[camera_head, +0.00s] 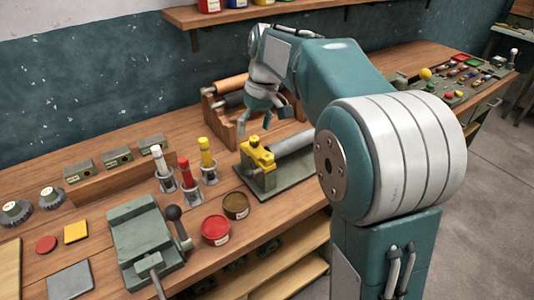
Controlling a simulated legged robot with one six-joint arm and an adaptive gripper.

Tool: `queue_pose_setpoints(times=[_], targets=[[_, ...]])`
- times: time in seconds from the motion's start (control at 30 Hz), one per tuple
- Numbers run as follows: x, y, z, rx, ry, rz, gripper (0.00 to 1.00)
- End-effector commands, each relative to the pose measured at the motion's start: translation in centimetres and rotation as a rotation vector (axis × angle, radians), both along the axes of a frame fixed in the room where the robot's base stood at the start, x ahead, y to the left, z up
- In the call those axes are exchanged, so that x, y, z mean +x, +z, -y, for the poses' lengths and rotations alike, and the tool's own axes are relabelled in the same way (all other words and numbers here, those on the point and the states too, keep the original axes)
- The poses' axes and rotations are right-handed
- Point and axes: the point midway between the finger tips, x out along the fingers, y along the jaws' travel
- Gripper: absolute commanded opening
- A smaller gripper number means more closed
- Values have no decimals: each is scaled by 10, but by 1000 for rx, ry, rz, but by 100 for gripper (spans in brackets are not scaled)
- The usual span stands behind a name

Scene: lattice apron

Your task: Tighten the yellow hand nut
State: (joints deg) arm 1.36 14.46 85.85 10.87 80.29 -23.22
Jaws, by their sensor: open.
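A yellow hand nut (257,155) with raised lobes sits at the left end of a grey-green fixture (262,181) on the workbench. A light grey cylinder (294,142) lies along the fixture behind it and to its right. My gripper (264,118) hangs from my arm above and slightly behind the nut in the picture. Its fingers are spread, with nothing seen between them. It appears apart from the nut. My arm covers part of the bench to the right of the fixture.
A rack with rollers (232,95) stands close behind my gripper. Red and yellow upright handles (206,153) stand left of the fixture. Open tins (215,230) and a grey vise (140,238) are at the front left. A shelf (230,13) hangs above.

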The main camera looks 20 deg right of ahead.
Motion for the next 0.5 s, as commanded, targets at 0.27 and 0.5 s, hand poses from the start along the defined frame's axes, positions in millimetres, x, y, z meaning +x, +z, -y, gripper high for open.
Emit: queue_pose_setpoints(times=[0.27, 0.5], targets=[[6, 10, 32, -190, 92, 11, 83], [6, -24, 32, -188, 92, 7, 83]])
